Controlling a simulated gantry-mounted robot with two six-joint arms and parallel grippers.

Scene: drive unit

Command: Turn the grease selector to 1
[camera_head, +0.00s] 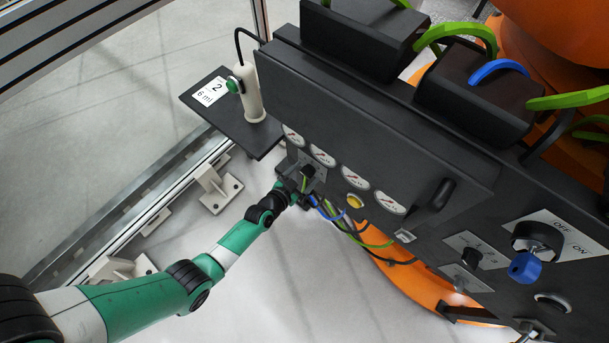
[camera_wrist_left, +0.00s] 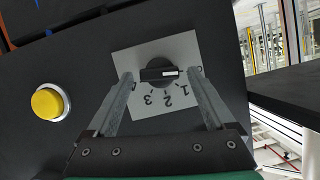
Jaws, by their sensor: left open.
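The grease selector is a black round knob with a raised grip bar (camera_wrist_left: 158,72) on a light plate (camera_wrist_left: 183,48) in the left wrist view. The numbers 1, 2 and 3 show upside down below it. The bar's white mark points right, toward a partly hidden label that looks like 0, not at the 1. My left gripper (camera_wrist_left: 160,75) is open, with one finger on each side of the knob; I cannot tell whether they touch it. In the head view my left gripper (camera_head: 297,180) is at the dark panel's lower left and partly covers the selector. My right gripper is out of view.
A yellow button (camera_wrist_left: 48,103) is left of the selector in the wrist view. Several gauges (camera_head: 322,155) line the panel above the gripper in the head view. Cables (camera_head: 335,215) hang close beside the gripper. A shelf (camera_head: 230,118) holds a white hand unit.

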